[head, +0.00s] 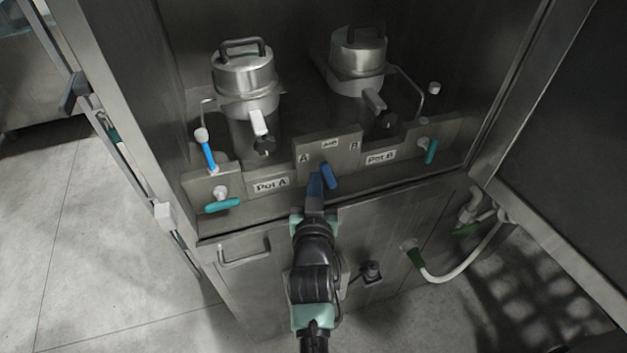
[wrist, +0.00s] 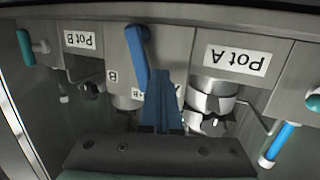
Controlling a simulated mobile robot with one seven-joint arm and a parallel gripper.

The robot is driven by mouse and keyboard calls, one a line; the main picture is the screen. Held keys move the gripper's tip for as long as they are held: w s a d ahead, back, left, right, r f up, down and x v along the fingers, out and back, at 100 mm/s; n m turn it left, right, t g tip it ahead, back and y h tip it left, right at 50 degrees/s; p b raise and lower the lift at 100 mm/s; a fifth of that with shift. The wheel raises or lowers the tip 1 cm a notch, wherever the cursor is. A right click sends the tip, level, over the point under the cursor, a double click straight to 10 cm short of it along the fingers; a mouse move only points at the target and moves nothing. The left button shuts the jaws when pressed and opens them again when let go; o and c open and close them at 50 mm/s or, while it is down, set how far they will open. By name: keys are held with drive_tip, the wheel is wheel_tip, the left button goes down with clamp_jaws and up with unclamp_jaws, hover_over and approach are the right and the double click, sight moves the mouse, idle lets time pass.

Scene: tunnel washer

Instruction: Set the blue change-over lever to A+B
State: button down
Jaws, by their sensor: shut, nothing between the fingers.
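The blue change-over lever (head: 329,176) is on the raised middle plate (head: 341,155) between Pot A and Pot B. The plate is marked A, A+B and B. The lever hangs below the marks, its lower end tilted a little right. In the upside-down wrist view the lever (wrist: 138,48) stands just beyond my fingertips, partly overlapped by them. My gripper (head: 315,183) is shut and empty, with bluish fingers, just left of the lever in the head view. The wrist view shows the shut gripper (wrist: 160,85) covering part of the A+B mark. I cannot tell whether it touches the lever.
Teal handles sit at the left (head: 222,205) and right (head: 431,151) of the panel. A blue-sleeved tube (head: 208,155) stands at the left. Two metal pots (head: 244,75) (head: 357,52) are behind. Cabinet posts frame both sides; a door handle (head: 244,252) is below.

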drive_tip(key=shift+w+d+r+p, duration=0.2)
drive_tip(key=shift+d+r+p, duration=0.45)
drive_tip(key=shift+p, duration=0.45)
idle(0.4)
drive_tip(key=shift+f, duration=0.15)
drive_tip(key=shift+s+a, duration=0.1)
drive_tip(key=shift+a, duration=0.25)
drive_tip(key=shift+s+r, duration=0.15)
drive_tip(key=shift+r, duration=0.05)
drive_tip(key=s+r+p, duration=0.1)
drive_tip(key=s+p, duration=0.5)
drive_tip(key=s, duration=0.3)
drive_tip(key=shift+s+r, duration=0.2)
drive_tip(key=shift+s, duration=0.1)
drive_tip(key=shift+a, duration=0.15)
